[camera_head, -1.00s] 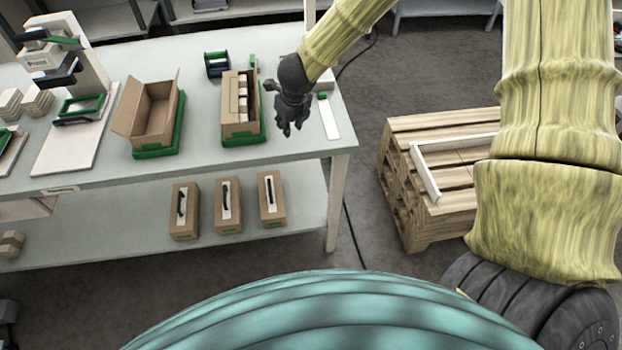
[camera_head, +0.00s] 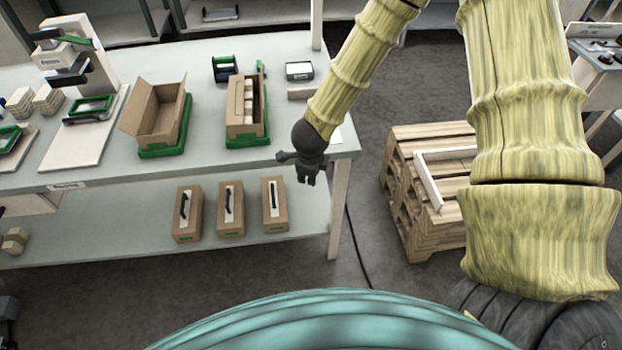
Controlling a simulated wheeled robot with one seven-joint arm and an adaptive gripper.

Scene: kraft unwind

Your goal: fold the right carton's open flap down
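The right carton (camera_head: 234,112) is a brown box in a green tray (camera_head: 247,142) on the grey table. White items and a dark gap show through its open top. A narrow upright panel stands along its right side; which flap this is, I cannot tell clearly. My gripper (camera_head: 308,181) is dark and points down over the table's front right edge. It is right of the carton, in front of it and apart from it. Its fingers look close together and small, with nothing visible between them.
An open, empty-looking left carton (camera_head: 160,117) stands in another green tray. A press-like machine (camera_head: 75,75) is at the left. Several small handled boxes, one here (camera_head: 230,210), stand on the lower shelf. A pallet stack (camera_head: 410,200) is to the right. A display (camera_head: 299,71) sits at the back.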

